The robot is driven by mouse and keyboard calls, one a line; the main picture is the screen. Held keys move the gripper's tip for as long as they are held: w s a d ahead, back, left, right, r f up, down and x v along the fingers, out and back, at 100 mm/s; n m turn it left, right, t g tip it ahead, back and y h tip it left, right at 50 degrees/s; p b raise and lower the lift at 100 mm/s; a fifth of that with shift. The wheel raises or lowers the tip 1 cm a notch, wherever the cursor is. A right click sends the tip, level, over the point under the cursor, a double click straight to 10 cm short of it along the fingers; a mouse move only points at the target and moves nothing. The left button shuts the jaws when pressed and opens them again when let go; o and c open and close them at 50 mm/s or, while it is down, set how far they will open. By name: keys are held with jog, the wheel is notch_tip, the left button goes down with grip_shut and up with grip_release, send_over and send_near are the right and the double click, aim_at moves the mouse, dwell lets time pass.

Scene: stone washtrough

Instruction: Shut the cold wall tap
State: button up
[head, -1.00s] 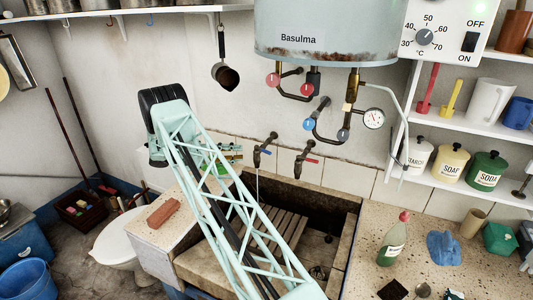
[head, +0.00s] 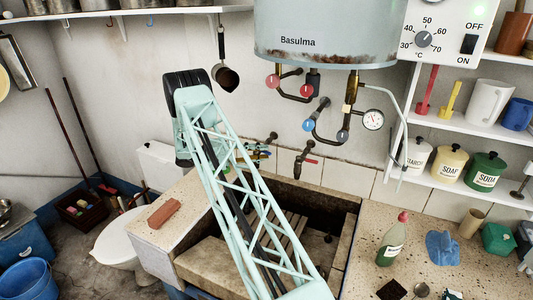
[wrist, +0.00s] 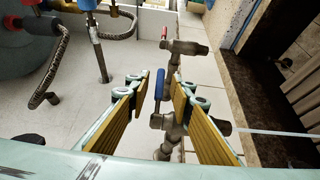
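The cold wall tap (wrist: 172,124) has a blue lever (wrist: 159,86), seen in the wrist view. A thin pale stream of water (wrist: 275,133) runs from its spout. My gripper (wrist: 160,92) is open, with one yellow-padded finger on each side of the blue lever. I cannot tell whether either finger touches it. In the head view my gripper (head: 258,153) is at the wall tap (head: 272,138), and my arm and gripper hide most of this tap and its water.
The red-levered tap (head: 304,160) stands just right of the cold one, above the stone trough (head: 345,245). The boiler (head: 325,35) with its pipes and gauge (head: 373,119) hangs above. A bottle (head: 391,244) stands on the right counter.

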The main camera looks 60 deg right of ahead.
jog(key=shift+x, duration=1.05)
jog(key=shift+w, duration=0.1)
jog(key=shift+c, duration=0.5)
grip_shut()
